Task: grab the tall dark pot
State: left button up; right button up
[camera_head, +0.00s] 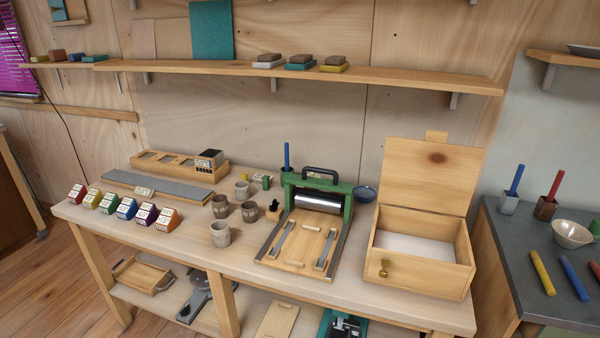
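A group of small pots stands on the wooden workbench (330,284), left of the green press. Two are dark brown: the left dark pot (220,207) looks slightly taller, and the right dark pot (249,212) stands close beside it. A pale grey pot (220,235) stands in front of them, and another pale pot (242,190) stands behind. All appear upright. Neither of my grippers is in view.
The green press (322,187) with its wooden bed is right of the pots. An open wooden box (421,272) stands further right. Coloured blocks (122,208) line the left, with a grey strip (157,190) behind. A shelf (300,72) runs above.

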aim_at(220, 205)
jog(key=i+j, duration=0.15)
jog(key=j, duration=0.25)
jog(key=i+j, duration=0.1)
jog(key=j, duration=0.3)
jog(key=i+j, duration=0.15)
jog(key=j, duration=0.2)
jog(key=i+j, duration=0.15)
jog(key=j, duration=0.25)
jog(key=i+j, duration=0.15)
jog(key=j, duration=0.25)
jog(key=i+j, duration=0.1)
jog(key=j, duration=0.3)
jog(key=i+j, duration=0.15)
jog(key=j, duration=0.25)
